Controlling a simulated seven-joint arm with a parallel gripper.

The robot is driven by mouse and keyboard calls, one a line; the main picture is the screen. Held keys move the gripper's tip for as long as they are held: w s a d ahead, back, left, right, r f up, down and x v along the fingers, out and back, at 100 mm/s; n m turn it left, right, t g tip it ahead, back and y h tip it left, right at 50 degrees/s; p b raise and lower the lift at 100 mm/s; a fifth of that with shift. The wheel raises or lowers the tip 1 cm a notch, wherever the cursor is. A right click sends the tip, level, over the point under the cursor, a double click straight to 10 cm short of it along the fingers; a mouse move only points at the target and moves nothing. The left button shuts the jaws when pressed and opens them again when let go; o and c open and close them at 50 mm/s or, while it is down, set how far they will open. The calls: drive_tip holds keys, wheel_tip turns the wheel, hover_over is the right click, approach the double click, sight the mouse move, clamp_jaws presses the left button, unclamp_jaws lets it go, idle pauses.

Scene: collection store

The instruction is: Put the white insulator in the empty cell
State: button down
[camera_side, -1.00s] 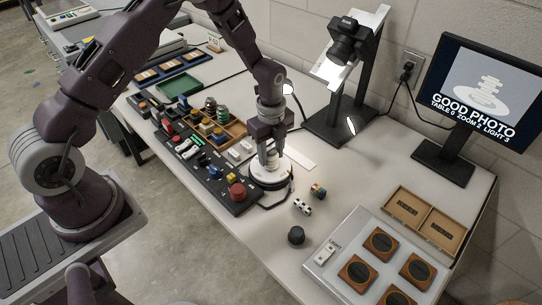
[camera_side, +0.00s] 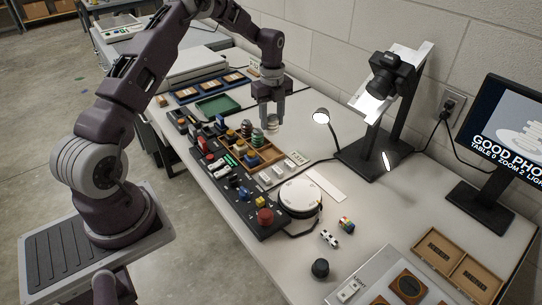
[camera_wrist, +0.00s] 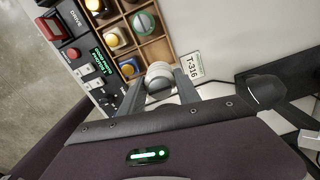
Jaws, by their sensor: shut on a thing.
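The white ribbed insulator (camera_side: 272,126) is between the fingers of my gripper (camera_side: 271,112), above the table by the far right side of the divided wooden tray (camera_side: 275,155). The insulator also shows in the wrist view (camera_wrist: 158,74), between my gripper's fingertips (camera_wrist: 160,84) and beside the tray's edge.
A black control panel (camera_side: 232,190) runs along the tray's near side. The round white turntable (camera_side: 300,194) is empty. A lamp (camera_side: 321,115) and camera stand (camera_side: 372,150) rise at right. A T-316 card (camera_wrist: 192,66) lies beside the tray. A green tray (camera_side: 218,105) is behind.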

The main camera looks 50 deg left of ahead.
drive_tip(key=f, duration=0.6)
drive_tip(key=a+f, duration=0.1)
drive_tip(key=f, duration=0.3)
drive_tip(key=shift+f, duration=0.2)
drive_tip(key=c, duration=0.9)
unclamp_jaws()
drive_tip(key=shift+o, duration=0.2)
drive_tip(key=shift+r, duration=0.1)
